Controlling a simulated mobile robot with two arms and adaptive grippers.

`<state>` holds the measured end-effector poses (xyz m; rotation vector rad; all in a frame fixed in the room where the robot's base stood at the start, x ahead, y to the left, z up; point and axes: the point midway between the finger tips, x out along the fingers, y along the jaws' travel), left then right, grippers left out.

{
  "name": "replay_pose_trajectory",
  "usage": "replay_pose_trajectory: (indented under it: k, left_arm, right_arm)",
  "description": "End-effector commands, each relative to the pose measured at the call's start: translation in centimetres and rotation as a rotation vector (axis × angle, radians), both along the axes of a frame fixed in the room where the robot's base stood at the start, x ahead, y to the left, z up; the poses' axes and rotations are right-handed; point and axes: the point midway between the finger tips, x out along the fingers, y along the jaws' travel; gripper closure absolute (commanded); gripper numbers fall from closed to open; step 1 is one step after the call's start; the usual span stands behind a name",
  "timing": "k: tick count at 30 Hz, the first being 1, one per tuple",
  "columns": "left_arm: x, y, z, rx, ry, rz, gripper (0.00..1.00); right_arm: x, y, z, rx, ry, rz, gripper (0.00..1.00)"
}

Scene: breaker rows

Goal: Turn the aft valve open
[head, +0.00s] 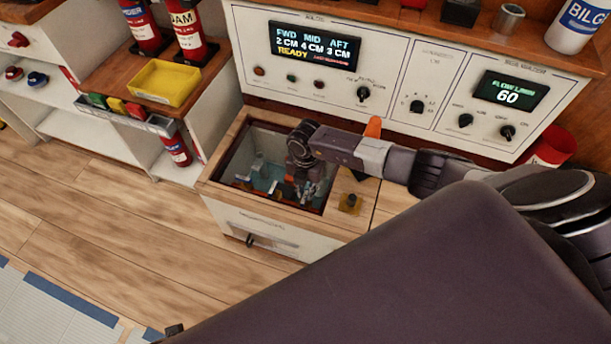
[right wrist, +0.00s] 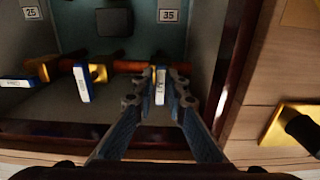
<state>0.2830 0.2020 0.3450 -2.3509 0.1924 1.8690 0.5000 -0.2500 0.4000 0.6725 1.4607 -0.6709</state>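The aft valve handle (right wrist: 161,84), a narrow white-and-blue lever, shows in the right wrist view at the right end of a red-brown pipe. It points across the pipe. My right gripper (right wrist: 163,76) has its fingertips on both sides of this lever and appears shut on it. In the head view my right gripper (head: 308,188) reaches down into the open well (head: 211,182). The middle lever (right wrist: 82,84) also points across the pipe, slightly tilted. The left lever (right wrist: 17,83) lies sideways. The lettering is too small to read surely. My left gripper is out of view.
The well's wooden rim surrounds my right gripper closely. A yellow plate with a black knob (head: 350,202) sits right of the well. A control panel (head: 420,70) stands behind; its display (head: 315,47) reads FWD 2, MID 4, AFT 3 CM. A yellow tray (head: 165,83) is at left.

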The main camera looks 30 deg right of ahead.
Motion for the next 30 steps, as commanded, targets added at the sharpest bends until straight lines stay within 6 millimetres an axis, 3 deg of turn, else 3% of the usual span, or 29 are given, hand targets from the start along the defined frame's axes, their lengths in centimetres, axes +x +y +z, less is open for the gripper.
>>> replay_pose_trajectory:
  k: [3, 11, 16, 30]
  left_arm:
    - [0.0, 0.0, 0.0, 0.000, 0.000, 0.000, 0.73]
    - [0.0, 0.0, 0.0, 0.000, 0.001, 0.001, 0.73]
    - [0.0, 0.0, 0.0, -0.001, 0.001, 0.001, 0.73]
    - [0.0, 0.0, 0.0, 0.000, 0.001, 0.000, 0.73]
  right_arm:
    - [0.0, 0.0, 0.0, 0.000, 0.000, 0.001, 0.72]
    - [-0.1, 0.0, 0.0, 0.000, 0.003, 0.002, 0.72]
    - [0.0, 0.0, 1.0, 0.001, 0.001, 0.002, 0.72]
    - [0.0, 0.0, 9.9, 0.000, -0.001, 0.003, 0.72]
